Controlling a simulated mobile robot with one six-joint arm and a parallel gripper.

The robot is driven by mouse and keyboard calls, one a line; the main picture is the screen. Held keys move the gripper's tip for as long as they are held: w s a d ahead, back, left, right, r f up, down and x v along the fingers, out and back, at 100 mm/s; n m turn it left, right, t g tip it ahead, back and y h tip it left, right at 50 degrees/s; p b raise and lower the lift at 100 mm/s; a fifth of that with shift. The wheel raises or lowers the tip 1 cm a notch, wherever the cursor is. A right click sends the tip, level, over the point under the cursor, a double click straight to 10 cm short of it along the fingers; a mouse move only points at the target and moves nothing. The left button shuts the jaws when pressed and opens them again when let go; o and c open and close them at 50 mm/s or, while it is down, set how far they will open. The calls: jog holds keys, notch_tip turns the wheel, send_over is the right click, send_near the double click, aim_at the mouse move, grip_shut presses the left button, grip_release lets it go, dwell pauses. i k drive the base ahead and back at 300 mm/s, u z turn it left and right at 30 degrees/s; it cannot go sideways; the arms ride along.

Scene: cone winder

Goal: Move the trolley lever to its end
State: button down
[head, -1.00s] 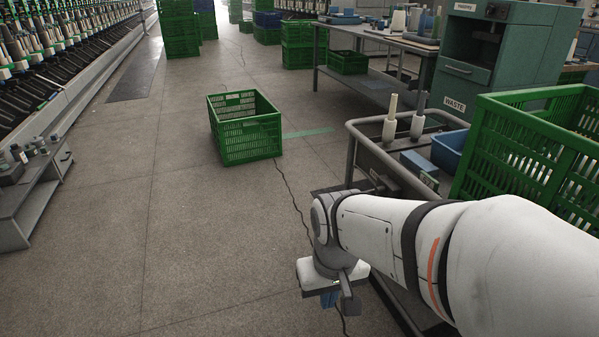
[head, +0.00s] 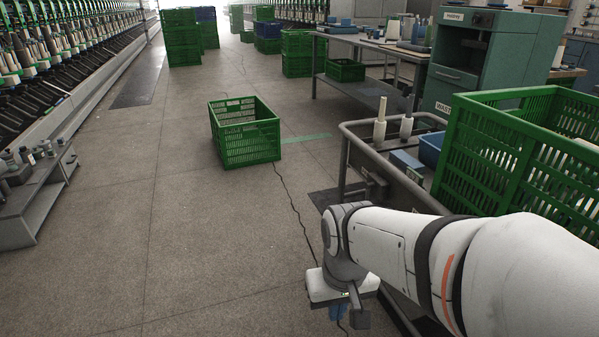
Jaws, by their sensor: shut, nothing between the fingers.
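The trolley (head: 352,128) is a grey tube-framed cart at the right, partly hidden behind my arm. Its lever cannot be clearly made out; a dark fitting (head: 374,182) sits on the near end of the frame. My gripper (head: 340,311) is at the lower middle, pointing down, beside the trolley's near left side and apart from the dark fitting.
On the trolley are two upright cones (head: 380,120), a blue bin (head: 432,148) and a large green crate (head: 500,150). A bench (head: 20,215) is at left. Floor at left-centre is clear.

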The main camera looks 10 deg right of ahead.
aim_at(372, 185)
jog(key=z, duration=0.1)
jog(key=i, duration=0.95)
jog(key=u, duration=0.1)
